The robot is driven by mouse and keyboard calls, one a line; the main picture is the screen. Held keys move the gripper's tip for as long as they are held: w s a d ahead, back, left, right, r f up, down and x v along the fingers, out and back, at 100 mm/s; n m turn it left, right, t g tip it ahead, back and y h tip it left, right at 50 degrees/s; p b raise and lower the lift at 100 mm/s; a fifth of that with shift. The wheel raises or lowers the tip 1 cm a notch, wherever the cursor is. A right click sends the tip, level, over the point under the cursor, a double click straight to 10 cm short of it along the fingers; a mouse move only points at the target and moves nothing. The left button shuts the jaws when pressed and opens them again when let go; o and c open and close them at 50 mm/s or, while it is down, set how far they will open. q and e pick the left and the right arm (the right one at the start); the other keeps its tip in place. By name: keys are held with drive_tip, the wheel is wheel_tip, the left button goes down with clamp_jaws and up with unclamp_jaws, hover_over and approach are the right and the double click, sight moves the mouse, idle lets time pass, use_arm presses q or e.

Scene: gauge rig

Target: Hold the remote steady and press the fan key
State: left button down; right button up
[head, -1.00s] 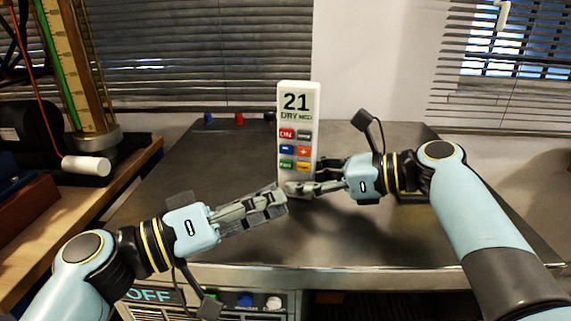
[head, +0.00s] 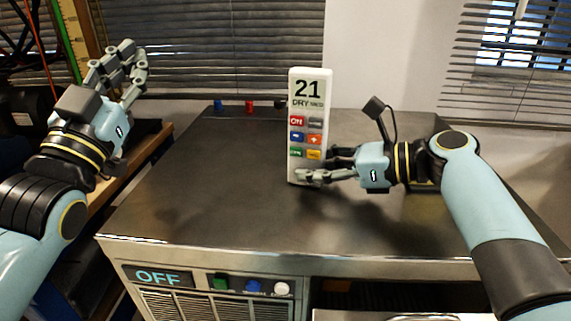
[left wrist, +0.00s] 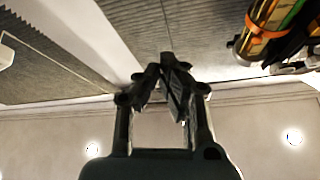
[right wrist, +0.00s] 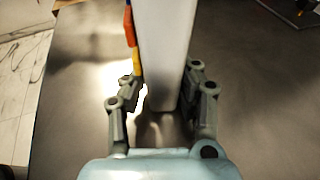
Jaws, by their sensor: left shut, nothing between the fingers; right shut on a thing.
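The white remote (head: 308,120) stands upright on the dark metal tabletop. Its screen reads 21 and DRY, above several coloured keys; the lettering on most keys is too small to read. My right gripper (head: 322,168) is shut on the remote near its lower end; in the right wrist view the fingers (right wrist: 160,95) sit on both sides of the white remote (right wrist: 168,35). My left gripper (head: 124,62) is raised at the far left, well away from the remote. In the left wrist view its fingertips (left wrist: 166,62) meet with nothing between them.
A unit below the tabletop's front edge has a display (head: 158,278) reading OFF and green, blue and white buttons. Small blue and red pieces (head: 249,107) stand at the table's back edge. A wooden bench (head: 150,150) is at left. The tabletop left of the remote is clear.

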sight(296, 152)
use_arm(q)
drive_tip(key=s+d+f+m+g+h, duration=0.3)
drive_tip(key=d+f+m+g+h, duration=0.1)
drive_tip(key=m, duration=0.4)
drive_tip(key=s+d+f+m+g+h, duration=0.3)
drive_tip(key=d+f+m+g+h, duration=0.1)
drive_tip(key=m, duration=0.4)
drive_tip(key=s+d+f+m+g+h, duration=0.3)
drive_tip(key=f+m+g+h, duration=0.1)
drive_tip(key=f+m, duration=0.3)
drive_tip(key=shift+s+d+m+g+h, duration=0.2)
drive_tip(key=shift+d+m+g+h, duration=0.15)
drive_tip(key=shift+m+g, duration=0.5)
drive_tip(key=x, duration=0.9)
drive_tip(key=shift+w+d, duration=0.1)
drive_tip(key=shift+d, duration=0.05)
drive_tip(key=w, duration=0.1)
drive_tip(key=w+d, duration=0.1)
drive_tip(key=w, duration=0.1)
drive_tip(key=shift+w+d, duration=0.15)
drive_tip(key=shift+w+d+f, duration=0.1)
drive_tip(key=shift+w, duration=0.4)
